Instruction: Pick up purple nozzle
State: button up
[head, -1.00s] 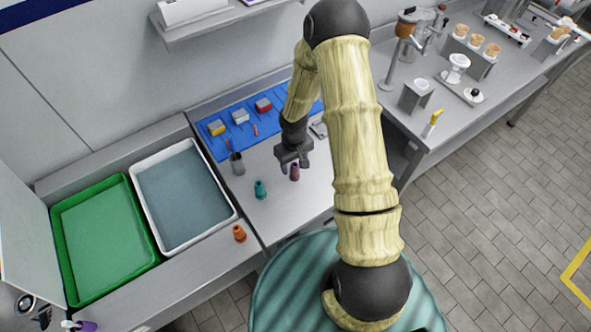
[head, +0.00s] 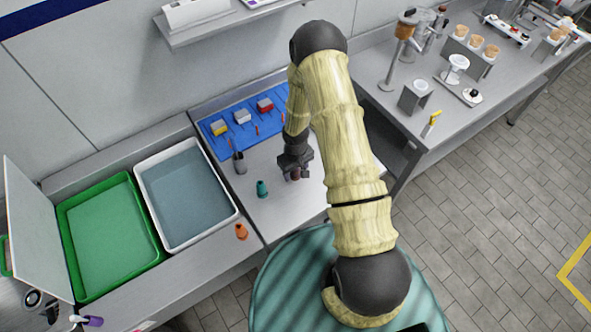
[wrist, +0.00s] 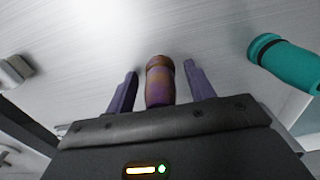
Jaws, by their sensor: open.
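The purple nozzle (wrist: 160,82) stands between the two purple-tipped fingers of my gripper (wrist: 161,88) in the wrist view. It looks purple with brownish patches and a brown top. The fingers are open, with a gap showing on each side of the nozzle. In the head view my gripper (head: 296,172) is low over the steel counter, and the nozzle (head: 295,176) is mostly hidden under it.
A teal nozzle (head: 262,188) stands left of my gripper, and an orange nozzle (head: 241,231) is nearer the front edge. A dark cup with sticks (head: 239,163) stands behind. A blue mat (head: 222,145), a white-rimmed water tray (head: 167,245) and a green tray (head: 73,272) lie left.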

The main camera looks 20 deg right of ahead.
jog(key=c, duration=1.1)
jog(key=shift+o, duration=0.2)
jog(key=shift+r, duration=0.1)
notch_tip(320, 180, up, 10)
jog(key=b, duration=0.2)
jog(key=shift+b, duration=0.35)
